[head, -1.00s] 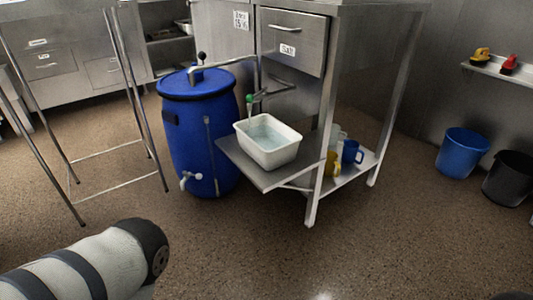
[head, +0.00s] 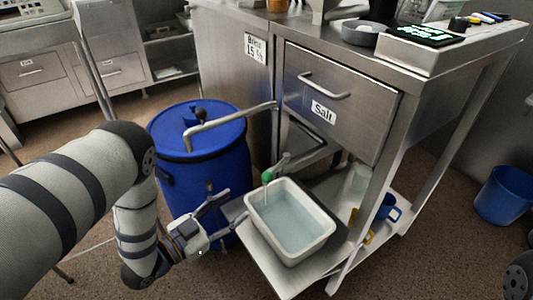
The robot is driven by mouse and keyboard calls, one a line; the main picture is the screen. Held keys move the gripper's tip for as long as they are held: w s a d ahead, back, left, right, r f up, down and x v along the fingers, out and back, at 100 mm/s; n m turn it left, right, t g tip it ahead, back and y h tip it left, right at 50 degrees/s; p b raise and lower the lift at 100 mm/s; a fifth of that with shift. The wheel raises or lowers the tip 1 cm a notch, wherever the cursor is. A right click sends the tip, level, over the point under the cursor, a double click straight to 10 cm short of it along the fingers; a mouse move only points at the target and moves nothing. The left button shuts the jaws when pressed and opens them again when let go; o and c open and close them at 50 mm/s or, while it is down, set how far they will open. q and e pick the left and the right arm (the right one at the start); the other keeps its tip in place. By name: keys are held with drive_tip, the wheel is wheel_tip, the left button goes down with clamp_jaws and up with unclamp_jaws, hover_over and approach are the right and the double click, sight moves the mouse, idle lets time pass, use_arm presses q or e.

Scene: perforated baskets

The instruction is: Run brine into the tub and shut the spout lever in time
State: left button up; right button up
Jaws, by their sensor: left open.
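The white tub (head: 325,219) stands on a pull-out steel shelf (head: 262,250) and holds pale blue liquid (head: 290,217). The spout with its green-tipped lever (head: 267,177) is over the tub's back left corner. A thin pale line, apparently a stream, drops from it into the tub. My left gripper (head: 237,206) is open and empty, left of the tub and in front of the blue barrel, its fingers pointing towards the spout but apart from it. My right gripper is out of view.
The blue barrel (head: 205,170) with a bent pipe (head: 232,121) stands behind my left arm. The salt drawer (head: 335,100) is above the tub. A blue mug (head: 388,207) sits on the lower shelf. A blue bucket (head: 503,195) is at right.

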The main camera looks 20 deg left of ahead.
sight(263, 180)
use_arm(q)
drive_tip(key=shift+h, duration=0.3)
drive_tip(key=x, duration=0.4)
drive_tip(key=r+x, duration=0.1)
drive_tip(key=x, duration=0.3)
drive_tip(key=r+b+x, duration=0.1)
drive_tip(key=x, duration=0.3)
drive_tip(key=shift+w+r, duration=0.1)
drive_tip(key=shift+w, duration=0.3)
drive_tip(key=shift+c, duration=0.3)
clamp_jaws()
